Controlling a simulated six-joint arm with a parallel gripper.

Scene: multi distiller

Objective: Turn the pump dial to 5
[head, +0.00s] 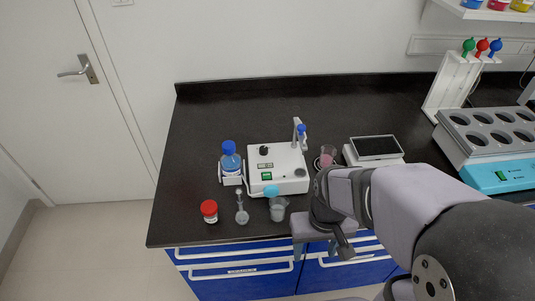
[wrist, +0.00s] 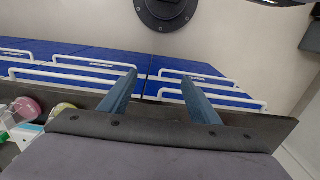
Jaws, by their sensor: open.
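A white box-shaped device (head: 278,170) stands on the black bench, left of the arm. It has a black knob (head: 264,151) on top at the back left, a small display panel, a green switch (head: 266,176) and a grey round part (head: 299,172) at the right. Dial numbers are too small to read. My gripper (head: 316,253) is at the bench's front edge, right of and nearer than the device, apart from it. In the wrist view my gripper (wrist: 159,76) is open with nothing between its two fingers; the device is mostly out of that view.
A blue-capped bottle (head: 231,162), a red-lidded jar (head: 209,211), a flask (head: 242,215) and a beaker (head: 278,209) stand around the device's left and front. A balance (head: 375,148) and a block with several wells (head: 487,135) are right. The bench behind the device is clear.

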